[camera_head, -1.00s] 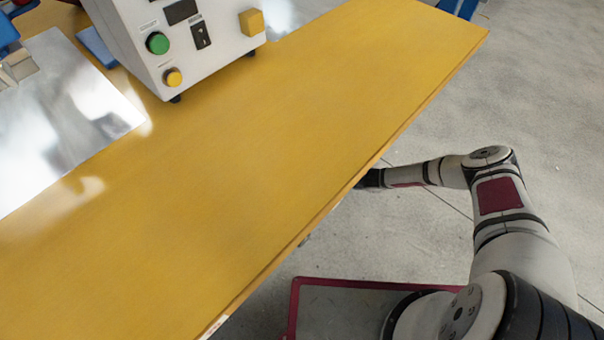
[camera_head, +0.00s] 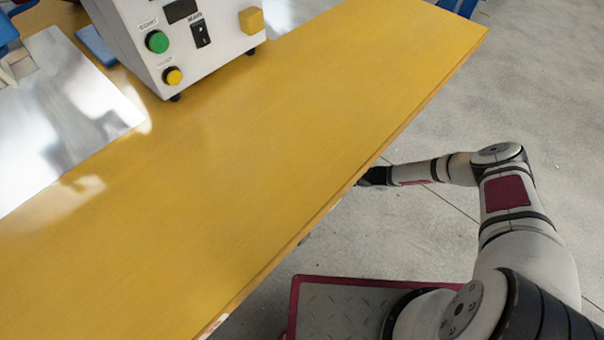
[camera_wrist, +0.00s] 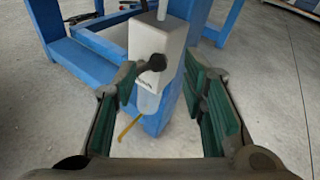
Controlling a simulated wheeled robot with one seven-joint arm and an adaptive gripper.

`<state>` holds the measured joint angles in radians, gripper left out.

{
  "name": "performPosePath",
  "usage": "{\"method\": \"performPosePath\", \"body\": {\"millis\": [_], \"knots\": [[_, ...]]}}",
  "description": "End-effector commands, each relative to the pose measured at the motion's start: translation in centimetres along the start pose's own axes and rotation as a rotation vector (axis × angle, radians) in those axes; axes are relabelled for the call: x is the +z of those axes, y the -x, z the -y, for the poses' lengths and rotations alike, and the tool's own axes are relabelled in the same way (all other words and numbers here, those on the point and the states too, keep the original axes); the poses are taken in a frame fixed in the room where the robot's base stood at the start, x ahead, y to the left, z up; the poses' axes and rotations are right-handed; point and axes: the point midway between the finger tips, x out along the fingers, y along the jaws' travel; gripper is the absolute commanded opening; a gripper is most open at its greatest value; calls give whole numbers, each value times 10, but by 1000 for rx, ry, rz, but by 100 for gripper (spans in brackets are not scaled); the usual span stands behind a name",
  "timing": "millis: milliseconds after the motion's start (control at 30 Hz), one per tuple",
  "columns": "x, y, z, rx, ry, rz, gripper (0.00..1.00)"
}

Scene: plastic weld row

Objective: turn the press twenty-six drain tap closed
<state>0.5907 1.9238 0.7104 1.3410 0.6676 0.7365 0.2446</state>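In the wrist view a white unit (camera_wrist: 166,38) is mounted on a blue post, with a dark round knob or lever end (camera_wrist: 153,62) sticking out towards me. I cannot tell for sure that this dark part is the drain tap. A translucent bowl (camera_wrist: 148,103) hangs below the unit, with a thin yellow tube (camera_wrist: 129,128) under it. My gripper (camera_wrist: 163,88) is open, its green-padded fingers to the left and right of the unit. The left finger appears close to the dark knob; contact cannot be told. In the head view the table edge hides my gripper.
A yellow table (camera_head: 260,130) fills much of the head view, its edge beside my arm. A white control box (camera_head: 190,50) with green and yellow buttons stands on it. Blue frame beams (camera_wrist: 95,58) lie behind the unit. Grey floor (camera_wrist: 265,70) is open to the right.

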Motion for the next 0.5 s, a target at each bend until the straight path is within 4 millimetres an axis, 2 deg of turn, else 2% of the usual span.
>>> {"method": "performPosePath", "body": {"millis": [100, 300, 500], "knots": [[-1, 26, 2, -3, 1, -3, 39], [-1, 65, 1, -3, 0, -4, 39], [-1, 91, 1, -3, 0, -3, 39]]}}
